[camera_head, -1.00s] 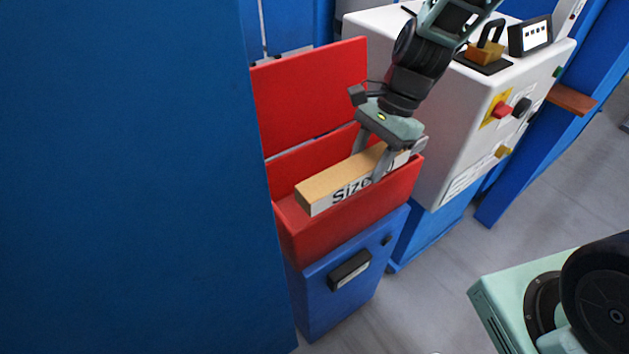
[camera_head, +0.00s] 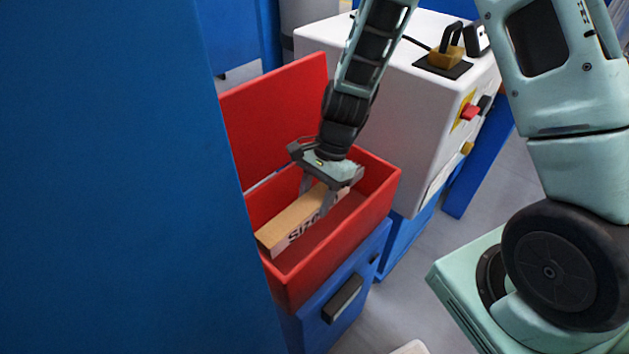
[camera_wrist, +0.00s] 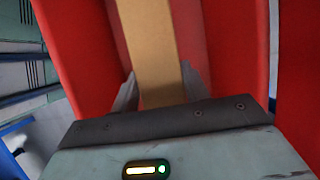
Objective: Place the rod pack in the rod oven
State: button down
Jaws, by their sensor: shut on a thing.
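The rod pack (camera_head: 284,225) is a long tan box with "Size" printed on its pale side. My gripper (camera_head: 318,200) is shut on it near its far end. The pack is inside the red box of the rod oven (camera_head: 335,247), near its left side, with its near end by the front left corner. I cannot tell whether it rests on the floor of the box. The oven's red lid (camera_head: 272,115) stands open behind. In the wrist view the pack (camera_wrist: 150,50) runs between both fingers, with red walls on either side.
A tall blue panel (camera_head: 110,180) stands close on the left. A white machine (camera_head: 405,120) with a padlock (camera_head: 447,50) and a red knob (camera_head: 470,112) stands at the right. The oven's blue base (camera_head: 335,310) has a dark handle. The right part of the box is empty.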

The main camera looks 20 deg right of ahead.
jog(key=shift+f+b, duration=0.3)
jog(key=shift+f, duration=3.55)
jog(key=shift+f, duration=0.1)
jog(key=c, duration=0.7)
grip_release()
